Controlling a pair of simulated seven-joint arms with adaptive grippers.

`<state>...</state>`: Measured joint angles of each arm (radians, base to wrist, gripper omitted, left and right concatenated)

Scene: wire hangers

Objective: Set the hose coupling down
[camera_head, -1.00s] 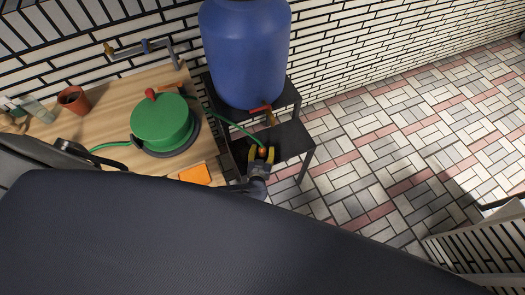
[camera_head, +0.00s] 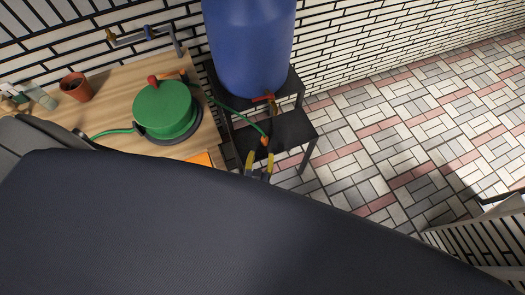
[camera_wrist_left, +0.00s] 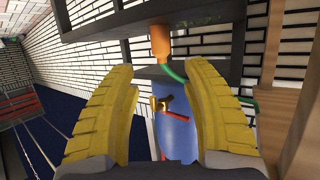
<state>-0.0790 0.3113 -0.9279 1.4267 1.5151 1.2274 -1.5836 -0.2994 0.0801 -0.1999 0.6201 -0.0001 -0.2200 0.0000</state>
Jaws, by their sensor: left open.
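The orange hose coupling (camera_head: 265,141), at the end of the green hose (camera_head: 238,118), sits on the low black stand (camera_head: 290,130) below the blue barrel. In the left wrist view the coupling (camera_wrist_left: 160,42) shows past the fingertips, with the green hose curving off it. My left gripper (camera_head: 260,156) has its yellow fingers spread and empty, just on the near side of the coupling and apart from it. It also shows open in the left wrist view (camera_wrist_left: 160,72). My right gripper is not in view.
The blue barrel (camera_head: 250,40) with a red-handled tap (camera_head: 264,98) stands behind the stand. A wooden bench (camera_head: 115,85) at left holds a green hose reel (camera_head: 165,108), a terracotta pot (camera_head: 76,87) and an orange block (camera_head: 199,158).

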